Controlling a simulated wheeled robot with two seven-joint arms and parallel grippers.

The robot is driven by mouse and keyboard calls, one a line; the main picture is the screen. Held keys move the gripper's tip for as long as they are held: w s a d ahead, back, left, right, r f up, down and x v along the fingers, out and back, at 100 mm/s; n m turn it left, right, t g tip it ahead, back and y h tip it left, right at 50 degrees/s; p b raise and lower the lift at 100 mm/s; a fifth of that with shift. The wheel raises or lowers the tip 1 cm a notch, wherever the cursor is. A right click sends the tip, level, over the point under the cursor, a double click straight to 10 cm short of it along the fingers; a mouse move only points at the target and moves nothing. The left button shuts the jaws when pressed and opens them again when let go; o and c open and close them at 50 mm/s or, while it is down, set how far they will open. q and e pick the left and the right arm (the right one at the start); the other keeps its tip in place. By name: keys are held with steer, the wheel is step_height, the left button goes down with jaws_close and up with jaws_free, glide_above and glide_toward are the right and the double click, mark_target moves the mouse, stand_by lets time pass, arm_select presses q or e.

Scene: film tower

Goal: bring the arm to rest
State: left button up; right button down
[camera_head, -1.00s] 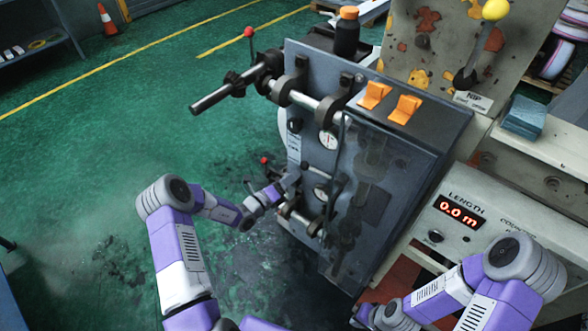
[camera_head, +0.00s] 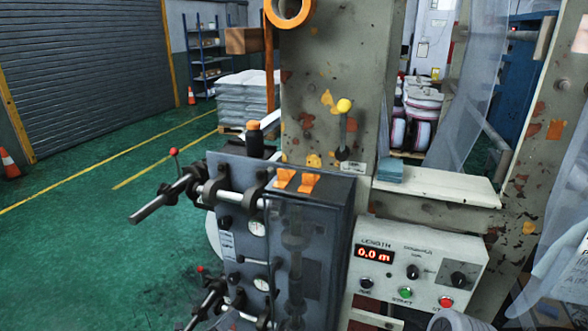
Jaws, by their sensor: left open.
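My left gripper (camera_head: 188,324) shows at most as a small grey part at the bottom edge, below the lower shaft, and its fingers are hard to make out. It holds nothing that I can see. My left arm is otherwise out of the picture. A pale rounded joint of my right arm (camera_head: 452,321) shows at the bottom right; the right gripper is not in view. The grey machine unit (camera_head: 330,215) stands in the middle, with an upper shaft (camera_head: 160,202) and a lower clamped shaft (camera_head: 215,298) on its left side.
The control panel (camera_head: 420,265) reads 0.0 m. Clear film (camera_head: 470,85) hangs at the right. Green floor (camera_head: 85,255) is free at the left. A cone (camera_head: 10,164) stands far left.

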arm_select(q)
steer(key=s+d+f+m+g+h, duration=0.1)
steer(key=s+d+f+m+g, duration=0.4)
steer(key=s+d+m+g, duration=0.15)
steer(key=s+d+f+m+g+h, duration=0.1)
steer(key=s+d+f+m+g, duration=0.45)
steer(key=s+d+m, duration=0.2)
steer(key=s+a+f+m+g+y, duration=0.1)
steer(key=s+f+m+y, duration=0.1)
steer(key=s+m, duration=0.5)
steer(key=s+a+f+m+g+y, duration=0.1)
steer(key=s+m+y, duration=0.4)
steer(key=m, duration=1.1)
steer(key=s+a+f, duration=0.1)
steer(key=s, duration=0.2)
steer(key=shift+a+g, duration=0.15)
steer(key=shift+g, duration=0.15)
